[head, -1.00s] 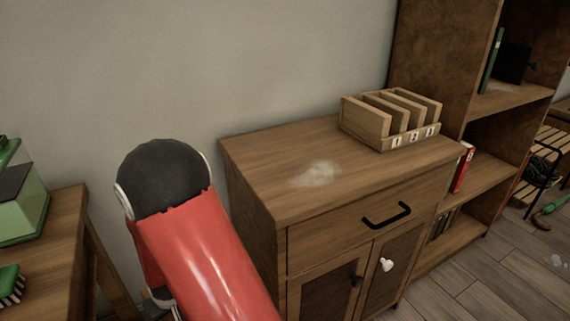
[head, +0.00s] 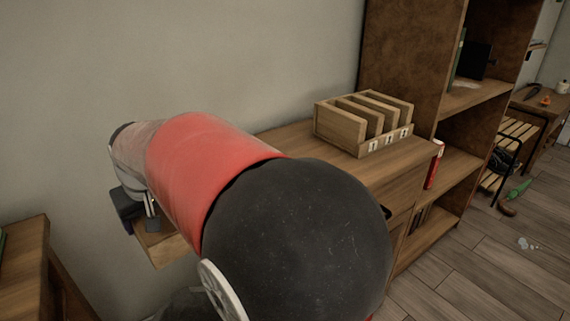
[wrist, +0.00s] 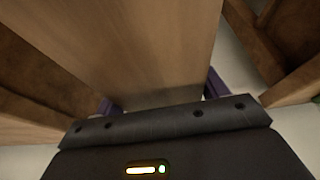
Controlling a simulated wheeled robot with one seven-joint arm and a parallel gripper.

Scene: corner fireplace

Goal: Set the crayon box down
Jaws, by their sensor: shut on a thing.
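The crayon box, a plain light-wood piece (head: 166,249), shows in the head view below my gripper (head: 143,222), left of the cabinet. Most of it is hidden by my red and black arm. In the wrist view a broad wooden face of the box (wrist: 140,45) fills the upper middle, between the purple fingertips of my gripper (wrist: 160,98). My gripper is shut on the box. I cannot make out anything under the box, and it appears held in the air.
A wooden cabinet (head: 405,163) carries a divided wooden rack (head: 350,135) with number labels. Its front and left top are hidden by my arm. A tall shelf (head: 400,80) with a red book (head: 434,165) stands at the right. A table corner (head: 25,240) is at the left.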

